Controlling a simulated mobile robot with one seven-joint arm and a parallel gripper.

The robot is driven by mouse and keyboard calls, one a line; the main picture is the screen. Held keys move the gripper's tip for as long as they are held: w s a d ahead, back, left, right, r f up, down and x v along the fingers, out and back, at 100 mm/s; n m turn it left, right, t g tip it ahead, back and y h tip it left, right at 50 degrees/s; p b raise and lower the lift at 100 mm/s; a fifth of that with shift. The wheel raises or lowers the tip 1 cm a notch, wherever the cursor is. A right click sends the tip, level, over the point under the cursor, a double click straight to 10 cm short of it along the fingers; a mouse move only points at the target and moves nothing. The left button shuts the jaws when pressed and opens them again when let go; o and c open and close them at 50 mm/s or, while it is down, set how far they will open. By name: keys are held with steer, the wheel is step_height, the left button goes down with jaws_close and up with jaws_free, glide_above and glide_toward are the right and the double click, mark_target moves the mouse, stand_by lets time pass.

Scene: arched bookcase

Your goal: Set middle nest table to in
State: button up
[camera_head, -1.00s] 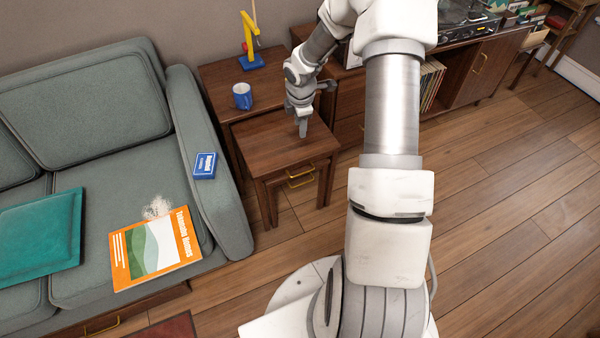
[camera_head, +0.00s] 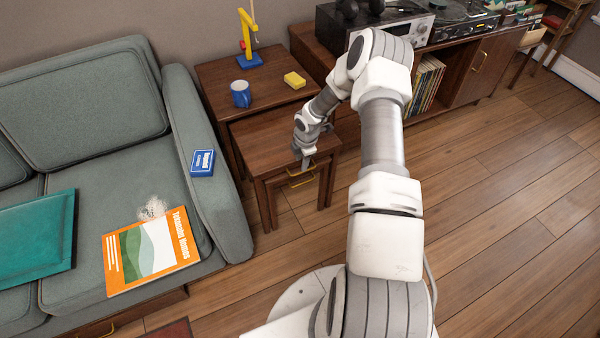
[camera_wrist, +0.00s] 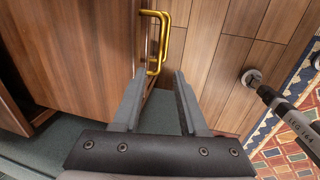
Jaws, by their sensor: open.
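The middle nest table (camera_head: 265,142), dark brown wood, stands pulled forward from the taller nest table (camera_head: 215,75) behind it. Brass handles (camera_head: 301,181) show below its top at the front; which handle belongs to which table is hard to tell. My gripper (camera_head: 306,164) is at the front edge of the middle table, pointing down beside the handles. In the wrist view my gripper (camera_wrist: 158,74) is open and empty, with its fingertips close to the brass handles (camera_wrist: 166,28). Contact cannot be told.
A grey-green sofa (camera_head: 90,100) stands close on the left. A media cabinet (camera_head: 465,75) stands on the right. The wooden floor (camera_head: 500,190) in front is clear.

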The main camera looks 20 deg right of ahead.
mark_target(300, 173)
steer(key=f, duration=0.3)
steer(key=w+f+b, duration=0.1)
steer(key=f, duration=0.2)
steer(key=shift+w+f, duration=0.15)
steer(key=shift+f, duration=0.1)
jaws_close()
stand_by(1.2)
